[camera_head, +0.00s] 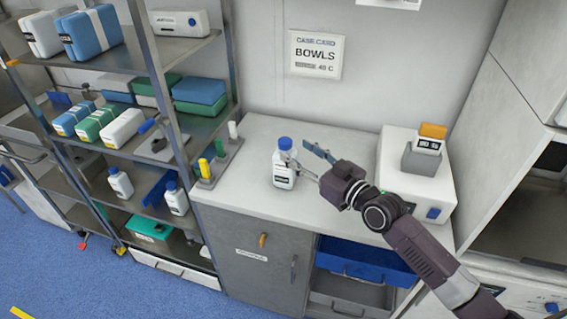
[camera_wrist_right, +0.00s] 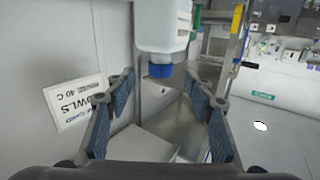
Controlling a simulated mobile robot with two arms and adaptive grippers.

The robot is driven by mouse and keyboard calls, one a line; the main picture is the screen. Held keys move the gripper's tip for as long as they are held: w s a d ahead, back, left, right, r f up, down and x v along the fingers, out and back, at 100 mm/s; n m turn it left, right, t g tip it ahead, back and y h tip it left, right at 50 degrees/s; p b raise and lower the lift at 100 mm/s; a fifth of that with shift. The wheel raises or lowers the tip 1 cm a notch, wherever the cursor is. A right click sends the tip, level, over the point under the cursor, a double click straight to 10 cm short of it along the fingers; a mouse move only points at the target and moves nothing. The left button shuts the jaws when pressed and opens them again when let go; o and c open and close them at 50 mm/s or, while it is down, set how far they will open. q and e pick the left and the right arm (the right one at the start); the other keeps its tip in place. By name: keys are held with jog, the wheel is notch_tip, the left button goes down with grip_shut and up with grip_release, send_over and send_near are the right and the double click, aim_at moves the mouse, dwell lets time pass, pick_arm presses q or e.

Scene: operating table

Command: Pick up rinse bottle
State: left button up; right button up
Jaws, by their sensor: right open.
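The rinse bottle (camera_head: 285,177), white with a blue cap and a dark-printed label, stands upright on the white counter (camera_head: 240,150). My right gripper (camera_head: 298,154) reaches in from the right at the bottle's upper part, its fingers open. In the right wrist view the bottle (camera_wrist_right: 163,28) appears upside down, its blue cap between and beyond the spread blue-padded fingers (camera_wrist_right: 160,98). I see no grip on it; whether one finger touches it I cannot tell. My left gripper is not in view.
A white device (camera_head: 408,175) with a grey and orange top stands right on the counter. A rack with coloured tubes (camera_head: 204,168) stands left. Metal shelves (camera_head: 150,62) hold boxes and two similar bottles (camera_head: 120,182). A blue drawer (camera_head: 365,262) is open below. A "BOWLS" card (camera_head: 316,55) hangs behind.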

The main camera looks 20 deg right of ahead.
aim_at(290, 145)
jog(key=shift+w+a+r+p, duration=0.1)
jog(key=shift+w+a+p, duration=0.1)
jog(key=shift+w, duration=0.25)
jog(key=shift+w+a+r+p, duration=0.1)
jog(key=shift+w+a+p, duration=0.1)
jog(key=shift+w, duration=0.2)
jog(key=shift+p+x, duration=0.3)
jog(key=shift+x, duration=0.45)
jog(key=x, duration=0.2)
jog(key=shift+w+a+f, duration=0.1)
jog(key=shift+w, duration=0.15)
jog(key=c, duration=0.8)
grip_shut()
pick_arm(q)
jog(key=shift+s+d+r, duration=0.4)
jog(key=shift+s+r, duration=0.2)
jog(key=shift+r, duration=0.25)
